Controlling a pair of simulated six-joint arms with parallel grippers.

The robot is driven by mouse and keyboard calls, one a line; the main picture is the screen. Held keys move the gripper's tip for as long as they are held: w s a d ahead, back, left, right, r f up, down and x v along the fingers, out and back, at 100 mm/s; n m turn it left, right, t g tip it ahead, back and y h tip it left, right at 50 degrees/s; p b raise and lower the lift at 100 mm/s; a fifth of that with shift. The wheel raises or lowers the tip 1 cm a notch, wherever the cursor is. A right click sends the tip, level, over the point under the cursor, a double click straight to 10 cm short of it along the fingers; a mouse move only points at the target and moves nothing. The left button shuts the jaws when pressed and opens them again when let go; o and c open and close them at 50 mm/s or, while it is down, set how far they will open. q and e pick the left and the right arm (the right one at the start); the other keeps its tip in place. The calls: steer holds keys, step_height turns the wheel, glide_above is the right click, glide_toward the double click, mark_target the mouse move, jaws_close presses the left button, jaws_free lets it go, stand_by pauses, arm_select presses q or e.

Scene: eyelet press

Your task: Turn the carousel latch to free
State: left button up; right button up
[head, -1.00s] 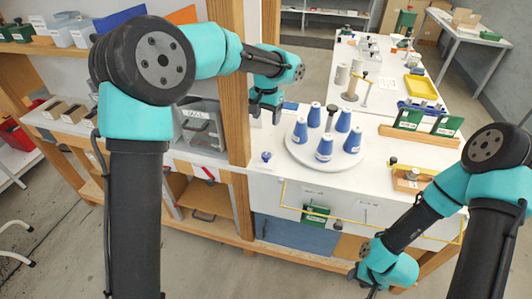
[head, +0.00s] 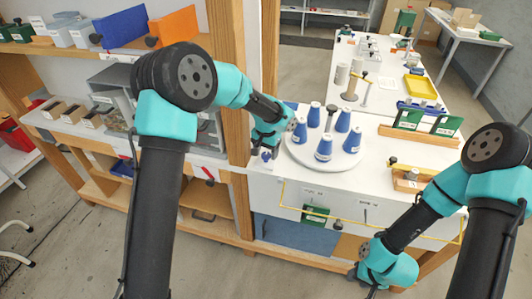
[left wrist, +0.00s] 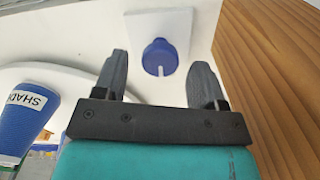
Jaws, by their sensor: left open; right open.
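The carousel (head: 300,155) is a round white disc bearing several blue cones with white labels. The latch is a small blue knob (head: 266,156) with a white line, on a white plate beside the carousel's left edge. In the left wrist view the latch knob (left wrist: 153,50) appears ahead of the two fingers, its white line pointing toward the gripper. My left gripper (head: 262,150) is open and empty, just above the knob; I see no contact.
A wooden post (head: 241,190) stands close to the left of my left gripper; it also fills the right of the left wrist view (left wrist: 275,70). A labelled blue cone (left wrist: 28,120) is near on the other side. Green card holders (head: 410,117) stand behind right.

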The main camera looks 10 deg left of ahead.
arm_select(q)
steer(key=shift+f, duration=0.45)
steer(key=c, duration=0.9)
